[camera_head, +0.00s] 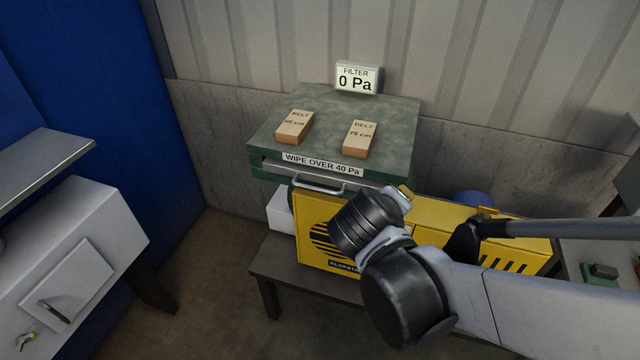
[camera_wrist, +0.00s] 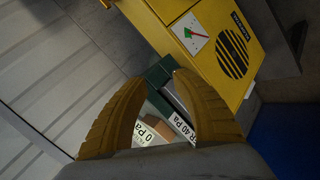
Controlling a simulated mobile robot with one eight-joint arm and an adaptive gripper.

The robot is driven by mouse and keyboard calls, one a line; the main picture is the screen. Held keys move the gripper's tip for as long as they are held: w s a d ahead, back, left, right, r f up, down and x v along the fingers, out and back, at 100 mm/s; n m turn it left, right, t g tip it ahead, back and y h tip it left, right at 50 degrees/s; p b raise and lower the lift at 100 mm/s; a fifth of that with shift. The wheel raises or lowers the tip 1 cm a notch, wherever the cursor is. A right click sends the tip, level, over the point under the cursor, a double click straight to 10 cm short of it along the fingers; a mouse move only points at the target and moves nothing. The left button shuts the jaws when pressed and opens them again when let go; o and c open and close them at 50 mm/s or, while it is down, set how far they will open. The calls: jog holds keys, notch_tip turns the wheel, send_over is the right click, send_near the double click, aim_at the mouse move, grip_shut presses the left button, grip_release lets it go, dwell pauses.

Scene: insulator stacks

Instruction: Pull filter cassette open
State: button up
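The green filter housing (camera_head: 400,118) stands against the wall with a label reading "WIPE OVER 40 Pa" (camera_head: 322,164) on its front. A metal bar handle (camera_head: 318,186) sits below the label, and the cassette front looks closed. A display (camera_head: 357,78) on top reads "FILTER 0 Pa". In the wrist view my gripper (camera_wrist: 160,78) has its two yellow fingers spread with nothing held. Part of the green housing (camera_wrist: 160,72) and the labels show between and beyond the fingers. In the head view my gripper is mostly hidden behind my wrist, right of the handle and apart from it.
Two belt boxes (camera_head: 295,127) (camera_head: 360,139) lie on the housing. A yellow machine (camera_head: 315,220) stands on a dark bench (camera_head: 275,265) below. A grey cabinet (camera_head: 70,255) is at the left. Floor between cabinet and bench is clear.

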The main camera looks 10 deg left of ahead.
jog(key=a+f+n+t, duration=0.2)
jog(key=a+n+t, duration=0.1)
jog(key=a, duration=0.8)
jog(key=n+t+y+b, duration=0.1)
jog(key=n+t, duration=0.2)
jog(key=n, duration=0.1)
send_near(316, 190)
jog(key=b+x, duration=0.3)
jog(key=x, duration=0.7)
jog(key=shift+w+f, duration=0.1)
jog(key=shift+w, duration=0.1)
grip_shut()
